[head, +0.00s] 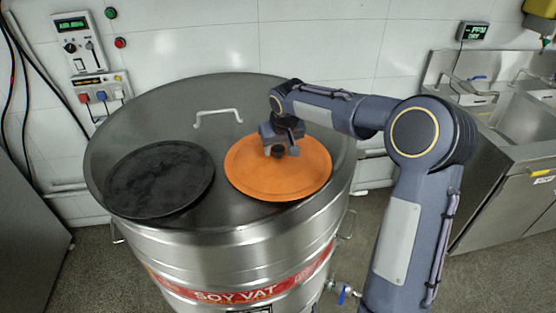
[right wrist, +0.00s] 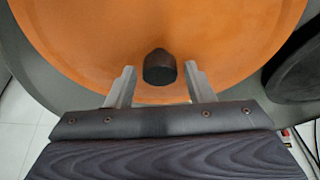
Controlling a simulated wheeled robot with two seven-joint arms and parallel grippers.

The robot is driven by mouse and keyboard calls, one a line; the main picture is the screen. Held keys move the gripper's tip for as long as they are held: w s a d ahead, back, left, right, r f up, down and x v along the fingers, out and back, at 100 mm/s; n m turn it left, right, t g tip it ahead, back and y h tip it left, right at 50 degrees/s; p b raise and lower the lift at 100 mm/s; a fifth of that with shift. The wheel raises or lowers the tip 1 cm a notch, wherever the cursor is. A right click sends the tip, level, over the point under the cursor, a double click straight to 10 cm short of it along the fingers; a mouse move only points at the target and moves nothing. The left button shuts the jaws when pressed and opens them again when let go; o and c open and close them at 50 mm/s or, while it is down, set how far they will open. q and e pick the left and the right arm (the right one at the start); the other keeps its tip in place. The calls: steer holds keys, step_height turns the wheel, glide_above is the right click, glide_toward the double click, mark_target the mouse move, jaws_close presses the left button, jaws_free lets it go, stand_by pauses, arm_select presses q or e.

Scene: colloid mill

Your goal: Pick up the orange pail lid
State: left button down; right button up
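The orange pail lid (head: 300,182) lies flat on top of the steel soy vat, at the right of its cover. It fills much of the right wrist view (right wrist: 90,45). A dark knob (right wrist: 160,68) stands up from the lid. My right gripper (head: 279,153) is over the lid at the knob. In the right wrist view my right gripper (right wrist: 160,84) is open, with one finger on each side of the knob and a gap to both. My left gripper is not in view.
A black round lid (head: 160,180) lies left of the orange one on the vat cover (head: 240,95). A metal handle (head: 218,114) rises behind them. Control boxes (head: 80,45) hang on the left wall, and a steel sink (head: 525,120) stands at right.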

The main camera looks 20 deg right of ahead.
jaws_close()
steer(key=shift+r, duration=0.1)
steer(key=shift+r, duration=0.1)
steer(key=shift+r, duration=0.55)
steer(key=s+a+r+b, duration=0.1)
steer(key=s+r+b, duration=0.3)
steer(key=s+r, duration=0.7)
steer(key=s, duration=0.3)
steer(key=shift+a+r, duration=0.25)
steer(key=shift+r, duration=0.05)
